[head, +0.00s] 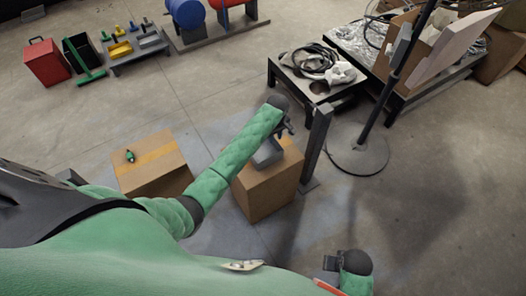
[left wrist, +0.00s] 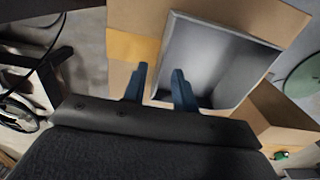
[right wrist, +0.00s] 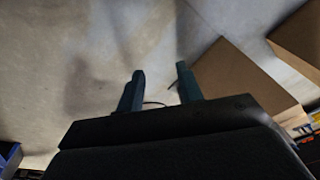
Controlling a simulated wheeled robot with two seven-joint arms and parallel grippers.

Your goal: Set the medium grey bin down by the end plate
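The grey bin (head: 268,154) is an open-topped tray resting on a cardboard box (head: 268,190), below my left gripper. It also shows in the left wrist view (left wrist: 215,58), with its empty inside facing me. My left gripper (head: 286,128) is over the bin's edge; in its wrist view the fingers (left wrist: 159,85) are apart, one over cardboard and one over the bin. I cannot tell whether they touch it. My right gripper (head: 331,263) is low at the right, its fingers (right wrist: 160,88) apart and empty over floor. I cannot make out an end plate for certain.
A dark post (head: 317,145) stands right beside the box. A black table (head: 318,88) with cables and a round-based stand (head: 356,151) are behind it. A second cardboard box (head: 150,162) with a small green item is at the left. The floor at right is clear.

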